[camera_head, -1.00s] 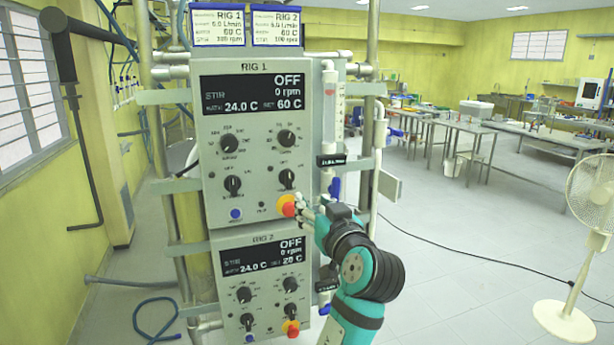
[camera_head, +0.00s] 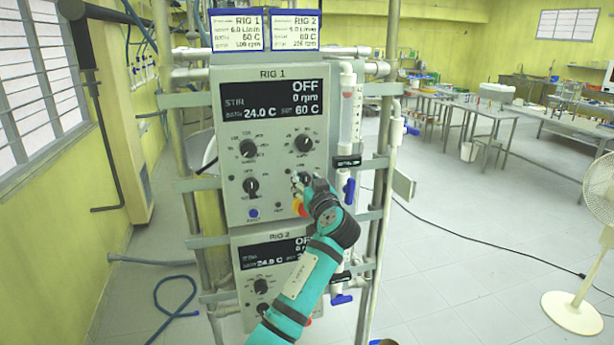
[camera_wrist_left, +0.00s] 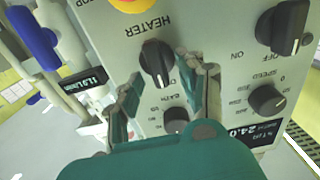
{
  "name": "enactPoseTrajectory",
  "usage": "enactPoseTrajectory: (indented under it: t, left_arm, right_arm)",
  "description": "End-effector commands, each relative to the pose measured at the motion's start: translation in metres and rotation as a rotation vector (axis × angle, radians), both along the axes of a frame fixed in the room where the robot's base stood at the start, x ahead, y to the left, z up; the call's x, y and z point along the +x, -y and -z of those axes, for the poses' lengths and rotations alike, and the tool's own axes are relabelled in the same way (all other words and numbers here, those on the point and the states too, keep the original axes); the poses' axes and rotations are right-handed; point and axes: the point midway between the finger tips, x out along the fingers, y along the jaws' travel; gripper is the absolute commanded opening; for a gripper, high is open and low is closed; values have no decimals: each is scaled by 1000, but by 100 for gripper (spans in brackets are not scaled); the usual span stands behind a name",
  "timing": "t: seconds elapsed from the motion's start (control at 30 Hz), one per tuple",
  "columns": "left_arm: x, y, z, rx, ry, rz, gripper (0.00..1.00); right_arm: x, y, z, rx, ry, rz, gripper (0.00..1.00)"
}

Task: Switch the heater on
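The RIG 1 control panel (camera_head: 232,140) shows OFF, 0 rpm, bath 24.0 C and set 60 C. Its lower right black knob (camera_head: 303,179) is partly covered by my left gripper (camera_head: 306,183). In the left wrist view this knob (camera_wrist_left: 157,62) sits beside the upside-down HEATER label. The fingers of my left gripper (camera_wrist_left: 163,80) are apart, one on each side of the knob and close to it. I cannot tell whether they touch it. The red-and-yellow button (camera_head: 299,207) is just below, partly hidden by the gripper. My right gripper is not in view.
Other knobs sit close by: the lower left knob (camera_head: 251,187) and the two upper ones. The RIG 2 panel (camera_head: 243,285) is below, partly covered by my left arm. A glass flowmeter tube and blue valve (camera_head: 349,190) stand right of the panel. Open floor lies right.

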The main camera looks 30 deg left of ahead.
Motion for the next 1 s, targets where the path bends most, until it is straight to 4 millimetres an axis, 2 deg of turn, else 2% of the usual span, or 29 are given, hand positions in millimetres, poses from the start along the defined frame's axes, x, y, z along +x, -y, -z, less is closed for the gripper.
enactPoseTrajectory:
  t: [0.27,0.57,1.0]
  left_arm:
    - [1,-1,0,0,0,0,39]
    - [1,-1,0,0,0,0,0]
    - [1,0,1,30,-35,0,0]
  right_arm:
    - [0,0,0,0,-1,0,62]
    - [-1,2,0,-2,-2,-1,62]
    - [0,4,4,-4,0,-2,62]
